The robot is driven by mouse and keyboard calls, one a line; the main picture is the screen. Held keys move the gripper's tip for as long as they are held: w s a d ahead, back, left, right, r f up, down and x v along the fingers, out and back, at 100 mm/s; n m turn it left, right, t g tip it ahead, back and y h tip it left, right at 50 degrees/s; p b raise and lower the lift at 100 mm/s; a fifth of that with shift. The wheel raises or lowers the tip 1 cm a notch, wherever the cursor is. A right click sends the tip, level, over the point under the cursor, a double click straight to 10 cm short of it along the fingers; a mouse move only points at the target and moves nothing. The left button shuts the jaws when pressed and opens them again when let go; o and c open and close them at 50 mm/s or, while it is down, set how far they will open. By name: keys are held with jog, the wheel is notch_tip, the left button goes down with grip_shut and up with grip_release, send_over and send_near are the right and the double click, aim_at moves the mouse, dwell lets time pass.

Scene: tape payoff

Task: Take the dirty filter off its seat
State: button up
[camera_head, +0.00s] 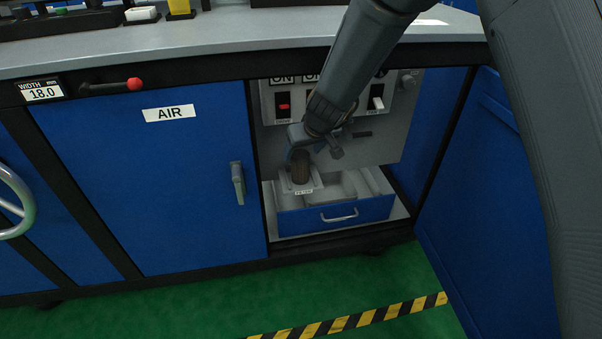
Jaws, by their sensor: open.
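The jaws are open; one bluish finger shows at the filter's left. The other finger is largely hidden, and I cannot tell whether either touches the filter.
A panel with switches (284,105) is behind my arm. The bay's blue door (490,210) stands open at right. The closed AIR door (150,180) is at left, under the grey worktop (200,38).

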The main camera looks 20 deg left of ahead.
jog(key=b+x, duration=0.1)
jog(key=x, duration=0.6)
jog(key=shift+w+a+f, duration=0.1)
jog(key=shift+a+f, duration=0.05)
jog(key=shift+f, duration=0.2)
jog(key=c, duration=1.2)
jog(key=shift+r, duration=0.15)
